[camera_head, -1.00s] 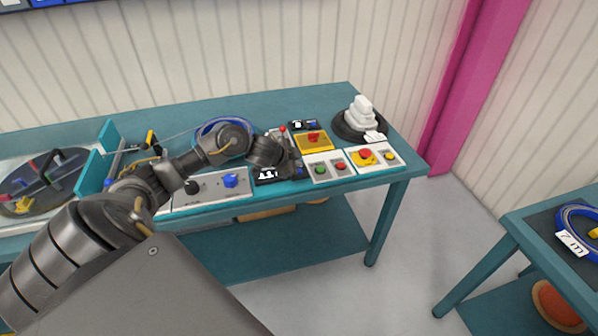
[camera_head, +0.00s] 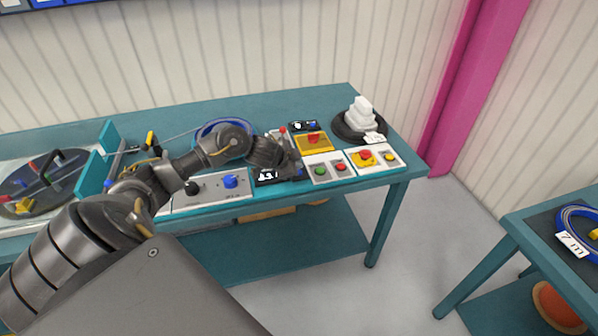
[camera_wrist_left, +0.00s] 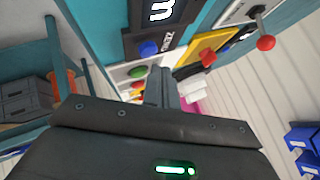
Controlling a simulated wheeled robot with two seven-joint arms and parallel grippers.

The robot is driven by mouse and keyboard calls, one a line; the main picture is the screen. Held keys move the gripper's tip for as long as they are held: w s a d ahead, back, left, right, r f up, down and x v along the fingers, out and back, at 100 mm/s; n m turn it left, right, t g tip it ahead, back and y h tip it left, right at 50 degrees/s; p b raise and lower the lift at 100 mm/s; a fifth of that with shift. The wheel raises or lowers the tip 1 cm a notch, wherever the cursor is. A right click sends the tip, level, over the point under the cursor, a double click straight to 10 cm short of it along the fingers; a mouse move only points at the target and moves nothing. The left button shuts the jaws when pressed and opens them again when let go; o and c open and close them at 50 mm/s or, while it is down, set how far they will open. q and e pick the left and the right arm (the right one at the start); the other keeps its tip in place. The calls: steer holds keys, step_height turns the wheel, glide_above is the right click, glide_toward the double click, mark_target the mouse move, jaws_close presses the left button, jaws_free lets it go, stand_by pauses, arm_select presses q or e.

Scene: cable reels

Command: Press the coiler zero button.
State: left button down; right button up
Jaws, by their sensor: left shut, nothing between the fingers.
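The coiler's zero button is a blue button (camera_wrist_left: 148,48) with a ZERO label beside it, next to the black length display (camera_wrist_left: 160,12) in the left wrist view. In the head view the display (camera_head: 267,177) shows at the table's front, and my gripper hides the button. My left gripper (camera_wrist_left: 160,72) is shut and empty. Its fingertips appear close beside the blue button in the wrist view; I cannot tell whether they touch the panel. In the head view the left gripper (camera_head: 296,168) is over the panel, right of the display. My right gripper is not in view.
A yellow box (camera_head: 314,143) and a red-knobbed lever (camera_head: 283,130) stand behind. A blue-knobbed panel (camera_head: 212,188) lies left.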

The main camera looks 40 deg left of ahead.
arm_select(q)
steer(key=shift+f, duration=0.2)
stand_by(0.6)
steer(key=shift+f, duration=0.25)
steer(key=shift+f+b, duration=0.3)
steer(key=shift+f, duration=0.15)
stand_by(0.7)
steer(key=shift+r+p, duration=0.9)
steer(key=shift+p, duration=0.2)
step_height(320, 180, up, 5)
steer(key=p, duration=0.5)
